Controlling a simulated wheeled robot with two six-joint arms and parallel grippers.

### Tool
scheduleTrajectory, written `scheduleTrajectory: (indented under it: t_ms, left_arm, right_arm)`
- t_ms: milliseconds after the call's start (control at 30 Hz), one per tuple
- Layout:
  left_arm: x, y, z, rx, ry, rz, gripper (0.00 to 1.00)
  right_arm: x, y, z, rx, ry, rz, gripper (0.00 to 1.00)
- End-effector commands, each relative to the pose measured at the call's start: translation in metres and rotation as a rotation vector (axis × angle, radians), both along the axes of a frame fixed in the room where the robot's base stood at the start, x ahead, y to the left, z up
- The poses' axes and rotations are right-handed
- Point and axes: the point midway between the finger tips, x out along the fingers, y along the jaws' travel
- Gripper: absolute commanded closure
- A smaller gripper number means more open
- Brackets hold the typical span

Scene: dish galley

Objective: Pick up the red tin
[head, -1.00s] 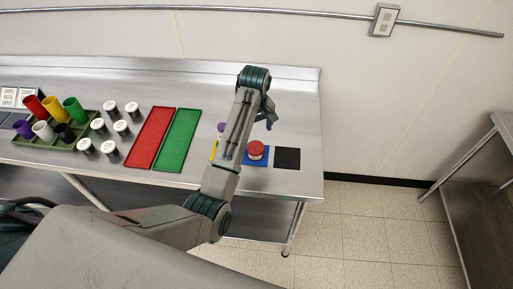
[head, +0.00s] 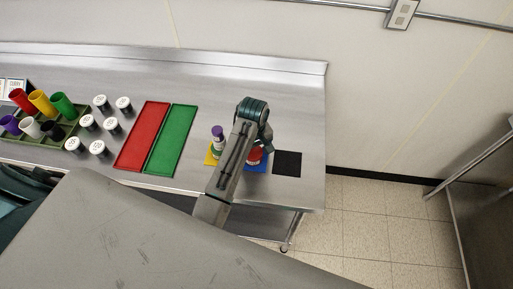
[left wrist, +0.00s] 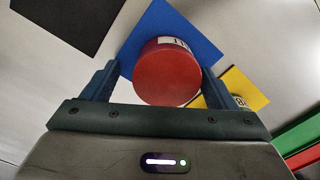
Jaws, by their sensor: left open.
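The red tin (head: 254,155) stands on a blue square (head: 262,167) near the right end of the steel counter, partly hidden by my left arm in the head view. In the left wrist view the red tin (left wrist: 168,78) shows its round red top and a pale label on its side, with the blue square (left wrist: 160,18) around it. My left gripper (left wrist: 160,72) is open, its two fingers on either side of the tin in that view. Gaps show beside the tin; I cannot tell the exact depth. My right gripper is not in view.
A black square (head: 287,163) to the right is empty. Red (head: 142,137) and green (head: 171,140) trays, several white-topped jars and a cup rack (head: 60,139) lie farther left.

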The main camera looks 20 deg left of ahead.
Motion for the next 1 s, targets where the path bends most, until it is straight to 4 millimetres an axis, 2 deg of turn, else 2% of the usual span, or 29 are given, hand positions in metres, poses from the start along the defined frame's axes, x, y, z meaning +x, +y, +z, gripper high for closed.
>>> scheduleTrajectory:
  t_ms: [100,167,267,400,467,767,1000]
  left_arm:
    - [-0.001,0.000,0.000,0.000,0.000,0.000,0.20]
    - [0.000,0.000,0.000,0.000,0.000,0.000,0.20]
    - [0.000,0.000,0.000,0.000,0.000,0.000,0.36]
    - [0.000,0.000,0.000,0.000,0.000,0.000,0.63]
    - [0.000,0.000,0.000,0.000,0.000,0.000,0.73]
    - [0.001,0.000,0.000,0.001,-0.001,0.000,0.74]
    - [0.012,0.000,0.013,0.000,-0.003,-0.004,0.74]
  right_arm:
    - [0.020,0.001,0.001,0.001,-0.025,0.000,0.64]
    - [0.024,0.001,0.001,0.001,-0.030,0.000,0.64]
    - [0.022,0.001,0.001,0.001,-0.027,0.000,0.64]
    - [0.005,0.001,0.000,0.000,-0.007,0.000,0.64]
    - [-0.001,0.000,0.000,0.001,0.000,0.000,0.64]
    - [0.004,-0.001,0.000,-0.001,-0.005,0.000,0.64]
    - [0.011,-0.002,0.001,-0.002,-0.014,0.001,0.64]
